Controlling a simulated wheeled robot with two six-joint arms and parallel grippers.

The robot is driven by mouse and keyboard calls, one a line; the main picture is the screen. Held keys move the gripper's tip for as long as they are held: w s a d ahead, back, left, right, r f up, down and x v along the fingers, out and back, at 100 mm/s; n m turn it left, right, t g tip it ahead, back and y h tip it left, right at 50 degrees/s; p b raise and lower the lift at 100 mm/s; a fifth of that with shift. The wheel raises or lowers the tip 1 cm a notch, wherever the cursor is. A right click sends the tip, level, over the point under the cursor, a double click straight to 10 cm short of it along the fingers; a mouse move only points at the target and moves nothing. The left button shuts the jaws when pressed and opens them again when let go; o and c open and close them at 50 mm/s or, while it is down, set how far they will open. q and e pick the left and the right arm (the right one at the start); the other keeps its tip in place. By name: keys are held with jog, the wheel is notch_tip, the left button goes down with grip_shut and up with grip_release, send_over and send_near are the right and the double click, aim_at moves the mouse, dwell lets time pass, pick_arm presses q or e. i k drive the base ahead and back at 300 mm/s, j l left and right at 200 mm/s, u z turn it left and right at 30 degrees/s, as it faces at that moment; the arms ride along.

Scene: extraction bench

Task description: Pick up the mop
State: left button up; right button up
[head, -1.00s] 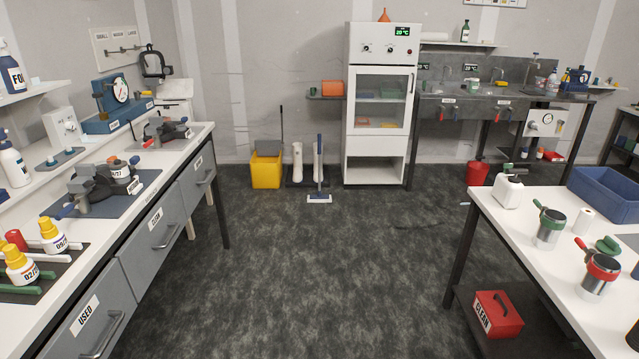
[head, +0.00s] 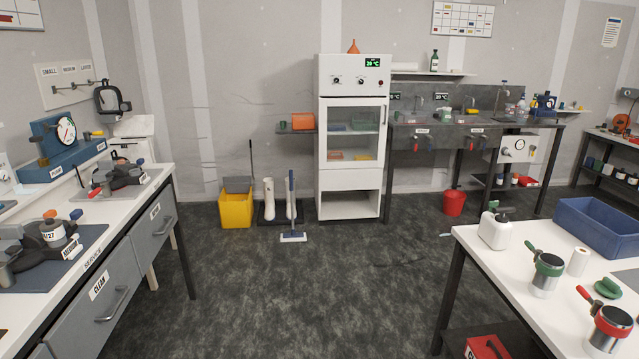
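The mop (head: 292,207) stands upright on the dark floor near the back wall, just left of the white cabinet. It has a blue handle and a flat white and blue head (head: 293,237) resting on the floor. A white cylinder (head: 269,199) stands close beside it on a dark base. A yellow bucket (head: 236,208) with a thin dark handle rising from it is further left. Neither of my grippers shows in the head view.
A white cabinet (head: 350,208) stands right of the mop. A bench with grey drawers (head: 116,284) is on the left, and a white table (head: 503,275) is at the right front. A red bucket (head: 454,203) is by the sink. The floor (head: 300,300) between the benches is clear.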

aim_at(293, 237)
jog(key=i, duration=4.05)
jog(key=i+z, duration=0.1)
jog(key=i, duration=0.7)
jog(key=i+j+z, duration=0.1)
jog(key=i, duration=0.7)
jog(key=j, duration=0.1)
